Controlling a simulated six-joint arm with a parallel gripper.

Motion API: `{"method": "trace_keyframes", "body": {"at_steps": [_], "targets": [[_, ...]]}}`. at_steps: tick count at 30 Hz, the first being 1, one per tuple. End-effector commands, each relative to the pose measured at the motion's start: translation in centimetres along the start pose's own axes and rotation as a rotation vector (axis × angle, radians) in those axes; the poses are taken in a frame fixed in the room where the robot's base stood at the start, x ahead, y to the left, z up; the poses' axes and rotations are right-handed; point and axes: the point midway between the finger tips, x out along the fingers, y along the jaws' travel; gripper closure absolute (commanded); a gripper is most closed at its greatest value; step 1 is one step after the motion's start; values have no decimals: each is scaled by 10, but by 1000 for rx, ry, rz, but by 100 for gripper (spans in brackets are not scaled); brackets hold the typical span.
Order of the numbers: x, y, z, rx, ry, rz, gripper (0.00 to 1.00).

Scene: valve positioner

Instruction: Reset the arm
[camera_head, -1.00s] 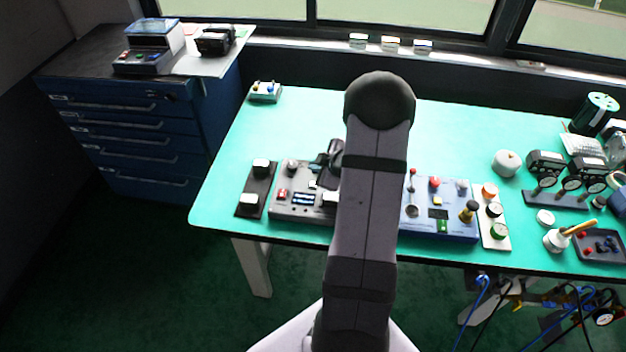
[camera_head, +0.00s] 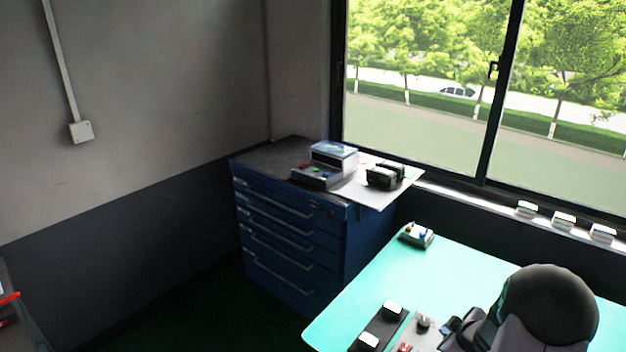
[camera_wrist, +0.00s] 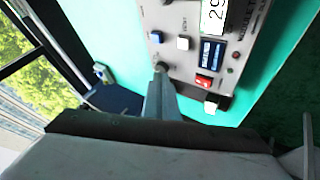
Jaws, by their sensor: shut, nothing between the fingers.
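My gripper (camera_wrist: 160,78) is shut and empty in the wrist view. Its narrow grey fingers point at a light grey control panel (camera_wrist: 181,62), and their tips appear close to a small dark knob (camera_wrist: 160,67); I cannot tell whether they touch it. The panel carries a blue button (camera_wrist: 157,37), a white button (camera_wrist: 183,43), a red switch (camera_wrist: 203,82) and a display (camera_wrist: 214,14) partly cut off by the frame. In the head view, my arm's dark rounded joint is at the lower right, and the fingertips cannot be made out.
The green table (camera_head: 385,275) holds a small box with knobs (camera_head: 416,236) at its back left corner. A blue drawer cabinet (camera_head: 290,235) stands left of it, with devices on top. A window and sill are behind. The table's middle surface near that box is clear.

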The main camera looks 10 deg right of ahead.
Motion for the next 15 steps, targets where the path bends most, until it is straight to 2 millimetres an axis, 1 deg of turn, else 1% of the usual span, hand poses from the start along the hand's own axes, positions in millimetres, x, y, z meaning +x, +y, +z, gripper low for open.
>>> {"method": "trace_keyframes", "body": {"at_steps": [1,2,5,8,9,11,12,15], "targets": [[-9,-5,-12,23,-35,3,100],[-16,-10,-17,49,-64,3,100],[-43,-36,-31,149,-171,-10,100],[-78,-78,-40,264,-284,-50,100],[-93,-97,-42,311,-328,-72,100],[-117,-129,-43,375,-393,-114,100],[-132,-148,-44,412,-430,-143,100],[-164,-191,-43,484,-512,-213,100]]}}
